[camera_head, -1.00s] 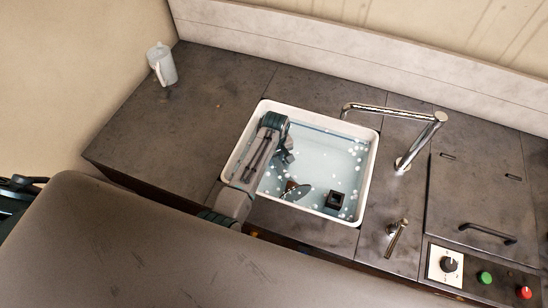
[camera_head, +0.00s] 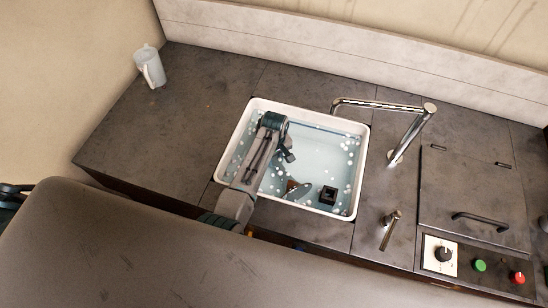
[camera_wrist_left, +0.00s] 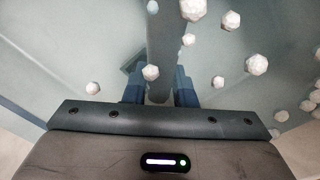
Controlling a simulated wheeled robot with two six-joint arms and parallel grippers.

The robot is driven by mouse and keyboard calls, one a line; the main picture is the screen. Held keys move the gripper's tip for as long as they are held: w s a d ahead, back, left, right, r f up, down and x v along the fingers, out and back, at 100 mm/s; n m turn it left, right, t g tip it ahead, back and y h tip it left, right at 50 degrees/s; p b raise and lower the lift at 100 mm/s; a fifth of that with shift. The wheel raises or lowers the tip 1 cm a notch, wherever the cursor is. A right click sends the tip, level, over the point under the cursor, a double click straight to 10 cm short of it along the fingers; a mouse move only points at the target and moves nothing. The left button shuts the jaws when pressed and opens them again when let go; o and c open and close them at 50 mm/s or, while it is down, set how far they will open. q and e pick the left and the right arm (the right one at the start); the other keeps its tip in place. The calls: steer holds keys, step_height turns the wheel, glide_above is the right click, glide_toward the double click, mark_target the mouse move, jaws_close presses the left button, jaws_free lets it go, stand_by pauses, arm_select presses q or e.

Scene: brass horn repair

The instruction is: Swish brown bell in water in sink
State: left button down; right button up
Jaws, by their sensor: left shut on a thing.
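The white-rimmed sink (camera_head: 239,128) holds pale blue water with white bubbles. My left gripper (camera_head: 288,155) reaches down into it from the left. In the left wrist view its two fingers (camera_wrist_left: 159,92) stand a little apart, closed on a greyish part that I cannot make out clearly. A brown piece with a dark, flared, disc-like part, seemingly the brown bell (camera_head: 293,187), shows in the water just below the gripper. Its join with the fingers is hidden. My right gripper is not in view.
A small black square block (camera_head: 328,195) lies in the sink, right of the bell. A chrome faucet (camera_head: 380,106) arches over the sink's back right corner. A lever (camera_head: 391,229) stands at right. The left counter is otherwise clear.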

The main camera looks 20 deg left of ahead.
arm_select(q)
steer(key=shift+a, duration=0.15)
steer(key=shift+a, duration=1.35)
steer(key=shift+w+r, duration=0.1)
steer(key=shift+w, duration=0.05)
steer(key=shift+d, duration=0.15)
steer(key=shift+d, duration=1.35)
steer(key=shift+a, duration=0.15)
steer(key=shift+a, duration=1.35)
steer(key=shift+d, duration=0.1)
